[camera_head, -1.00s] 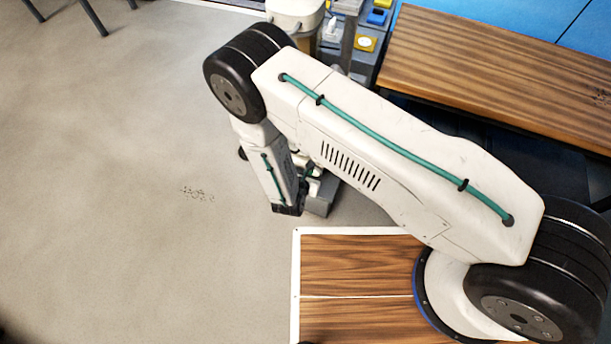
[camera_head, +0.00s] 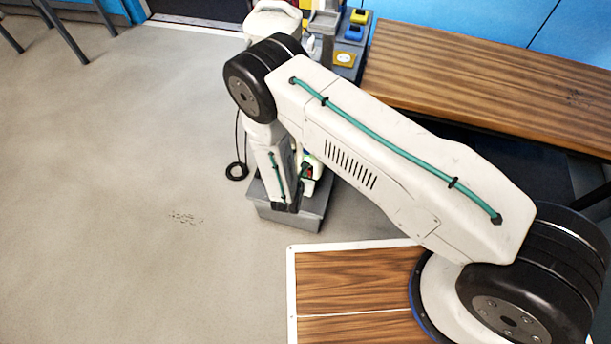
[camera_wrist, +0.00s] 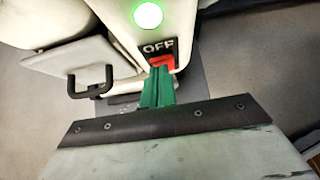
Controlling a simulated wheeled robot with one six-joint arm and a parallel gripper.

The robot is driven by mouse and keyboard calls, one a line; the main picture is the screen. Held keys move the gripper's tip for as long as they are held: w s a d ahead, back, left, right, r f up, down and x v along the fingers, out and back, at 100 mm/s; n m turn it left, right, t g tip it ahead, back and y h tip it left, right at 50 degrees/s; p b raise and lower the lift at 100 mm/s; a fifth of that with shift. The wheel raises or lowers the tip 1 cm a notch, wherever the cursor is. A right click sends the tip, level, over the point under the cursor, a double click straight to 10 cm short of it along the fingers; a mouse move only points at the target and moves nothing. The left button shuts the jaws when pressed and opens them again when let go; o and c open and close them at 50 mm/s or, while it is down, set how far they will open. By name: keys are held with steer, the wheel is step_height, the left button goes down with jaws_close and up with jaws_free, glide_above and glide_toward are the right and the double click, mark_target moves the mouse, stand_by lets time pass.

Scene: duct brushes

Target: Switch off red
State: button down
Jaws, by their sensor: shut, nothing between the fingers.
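In the wrist view a red switch (camera_wrist: 162,62) sits on a white housing (camera_wrist: 120,12), just below a black label reading OFF (camera_wrist: 158,47). A round lamp (camera_wrist: 148,15) above the label glows green. My gripper (camera_wrist: 160,72) has its green fingers shut and empty. Their tips overlap the lower edge of the red switch in the picture; I cannot tell whether they touch it. In the head view a small red part (camera_head: 307,169) shows beside my forearm, above a grey box-like base (camera_head: 302,217); my arm hides much of it.
In the wrist view a pale panel with a black handle (camera_wrist: 91,82) is at the left. In the head view a wooden bench (camera_head: 470,85) stands at the right, and a grey unit with coloured blocks (camera_head: 347,50) at the back.

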steer(key=shift+w+r, duration=0.1)
steer(key=shift+r, duration=0.1)
steer(key=shift+r, duration=0.65)
